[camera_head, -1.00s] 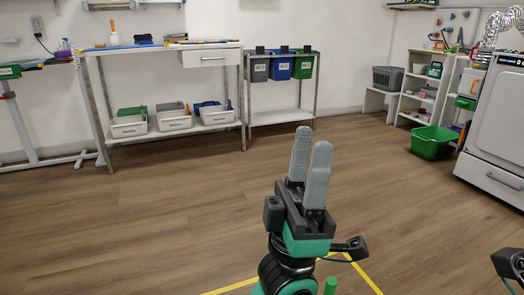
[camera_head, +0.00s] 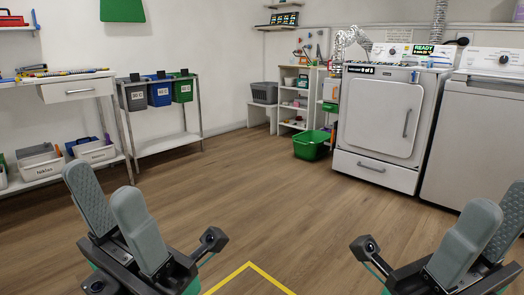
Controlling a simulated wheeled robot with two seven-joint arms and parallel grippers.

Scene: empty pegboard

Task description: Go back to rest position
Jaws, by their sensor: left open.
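My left gripper (camera_head: 104,183) is at the lower left of the head view. Its two grey fingers point up and stand apart with nothing between them. My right gripper (camera_head: 501,198) is at the lower right, partly cut off by the picture edge. Its grey fingers also stand apart, and no object shows between them. Both grippers are in front of bare floor and touch nothing that I can see.
A work table (camera_head: 75,92) with trays on its lower shelf stands at the left. A rack holds grey, blue and green bins (camera_head: 182,90). A green basket (camera_head: 311,145), shelves (camera_head: 293,100) and white machines (camera_head: 385,115) stand at the back right. The middle floor is clear.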

